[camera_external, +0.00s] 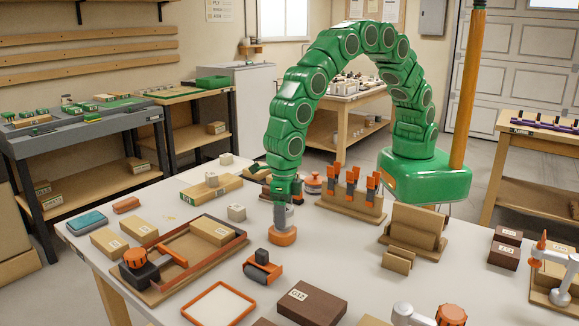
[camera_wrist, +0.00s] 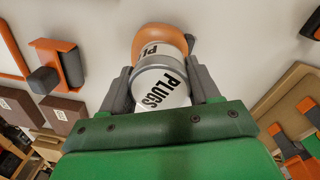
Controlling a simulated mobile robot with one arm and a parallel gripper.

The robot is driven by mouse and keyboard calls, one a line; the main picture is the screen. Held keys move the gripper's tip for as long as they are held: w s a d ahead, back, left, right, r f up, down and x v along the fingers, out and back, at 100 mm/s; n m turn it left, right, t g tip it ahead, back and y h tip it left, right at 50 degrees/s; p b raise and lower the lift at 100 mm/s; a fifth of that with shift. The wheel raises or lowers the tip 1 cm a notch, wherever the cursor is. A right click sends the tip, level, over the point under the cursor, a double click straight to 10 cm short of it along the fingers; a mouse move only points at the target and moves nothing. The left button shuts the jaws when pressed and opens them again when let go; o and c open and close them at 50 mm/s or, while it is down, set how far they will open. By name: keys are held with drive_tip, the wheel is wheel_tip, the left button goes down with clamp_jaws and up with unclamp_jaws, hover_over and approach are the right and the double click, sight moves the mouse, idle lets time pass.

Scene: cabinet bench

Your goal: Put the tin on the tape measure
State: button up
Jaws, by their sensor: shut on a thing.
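My gripper (camera_external: 284,203) points down over the bench, and its fingers are shut on the tin's sides. The tin (camera_wrist: 158,82) is a silver-white cylinder lettered PLUGS, held between the grey fingers in the wrist view. In the external view the tin (camera_external: 283,216) is partly covered by the fingers. A low, round orange body (camera_external: 282,236), which looks like the tape measure, is directly under it; it also shows beyond the tin in the wrist view (camera_wrist: 146,33). No gap shows between them, but I cannot tell whether the tin's weight rests on it.
A black-and-orange tool (camera_external: 262,267) stands in front. A wooden tray (camera_external: 165,292) with boxes is to the left, and an orange-framed panel (camera_external: 219,305) lies near the front. A wooden rack (camera_external: 350,200) with orange-handled tools stands to the right, near a wooden holder (camera_external: 414,232).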

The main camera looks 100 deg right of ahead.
drive_tip(key=shift+f, duration=0.35)
drive_tip(key=shift+f, duration=0.1)
drive_tip(key=o, duration=1.1)
drive_tip(key=r, duration=1.1)
drive_tip(key=shift+d+r, duration=0.2)
drive_tip(key=shift+r, duration=0.15)
drive_tip(key=shift+s+r, duration=0.1)
drive_tip(key=shift+r, duration=0.15)
